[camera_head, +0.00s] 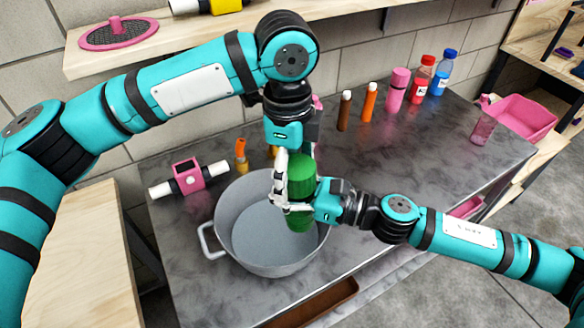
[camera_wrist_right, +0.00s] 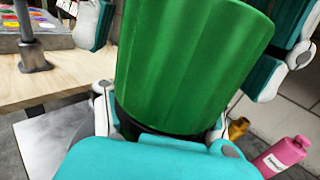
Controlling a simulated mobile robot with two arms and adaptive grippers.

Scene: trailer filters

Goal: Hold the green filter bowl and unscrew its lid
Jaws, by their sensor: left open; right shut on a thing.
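The green filter bowl (camera_head: 301,176) is held upright above a grey pot (camera_head: 222,232). It fills the middle of the right wrist view (camera_wrist_right: 190,65), with a black band low on it. My right gripper (camera_head: 304,207) comes in from the right and is shut around it at mid-height; its white fingers show on both sides in the wrist view. My left gripper (camera_head: 287,185) comes down from above and is open, its fingers on either side of the green filter's upper part. Whether they touch it I cannot tell. The lid cannot be made out separately from the bowl.
The pot stands on a dark metal table (camera_head: 420,150). A pink-and-white filter housing (camera_head: 188,179) lies left of the pot. Several bottles, including a red one (camera_head: 421,80) and a blue one (camera_head: 442,75), stand along the back. A pink basin (camera_head: 522,117) is at the right.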

